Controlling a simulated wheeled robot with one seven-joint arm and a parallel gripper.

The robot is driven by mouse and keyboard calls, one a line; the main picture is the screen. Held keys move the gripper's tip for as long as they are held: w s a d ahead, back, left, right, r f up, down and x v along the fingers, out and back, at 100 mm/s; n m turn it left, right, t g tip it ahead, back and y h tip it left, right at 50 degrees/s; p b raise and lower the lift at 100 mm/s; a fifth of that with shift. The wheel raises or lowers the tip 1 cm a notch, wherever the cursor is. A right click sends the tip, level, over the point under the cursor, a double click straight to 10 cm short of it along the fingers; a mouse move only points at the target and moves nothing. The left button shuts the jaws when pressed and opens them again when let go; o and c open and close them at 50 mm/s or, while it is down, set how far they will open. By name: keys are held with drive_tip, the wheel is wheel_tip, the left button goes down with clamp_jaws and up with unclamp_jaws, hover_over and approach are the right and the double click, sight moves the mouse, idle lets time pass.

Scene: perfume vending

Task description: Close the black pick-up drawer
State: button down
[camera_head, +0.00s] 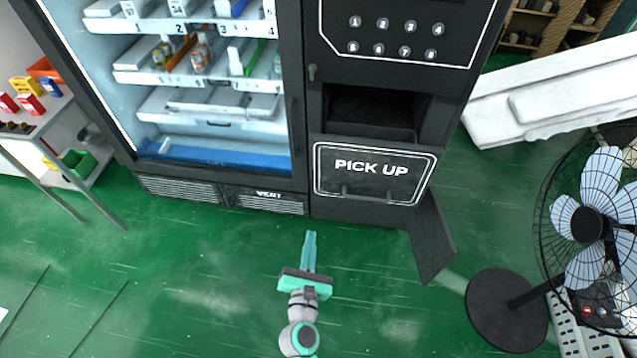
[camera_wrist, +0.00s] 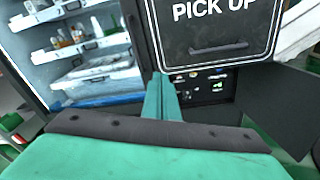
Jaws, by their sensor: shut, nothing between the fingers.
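The black pick-up drawer (camera_head: 375,172) is in the lower right of the vending machine, its front marked PICK UP with a white outline. A dark opening shows above the front, and the front seems to stand out from the machine, though how far is hard to tell. In the wrist view the drawer front (camera_wrist: 215,25) is at the top, with a handle along its lower part. My gripper (camera_head: 310,236) is shut and empty. It is low over the green floor in front of the machine, apart from the drawer, below and left of it.
A black door panel (camera_head: 430,238) hangs open below the drawer on the right; the wrist view shows lit controls (camera_wrist: 205,83) inside. A fan (camera_head: 590,222) on a round base stands at the right. Green floor left of my gripper is clear.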

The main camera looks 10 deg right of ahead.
sight(320, 174)
drive_tip(key=w+d+r+n, duration=0.1)
drive_tip(key=w, duration=0.5)
drive_tip(key=w+d+r+n+h, duration=0.1)
drive_tip(key=w+d, duration=0.1)
drive_tip(key=w, duration=0.4)
drive_tip(key=w+d+n, duration=0.1)
drive_tip(key=w, duration=0.5)
drive_tip(key=shift+d+r+t, duration=0.3)
drive_tip(key=shift+r, duration=0.1)
drive_tip(key=shift+s, duration=0.1)
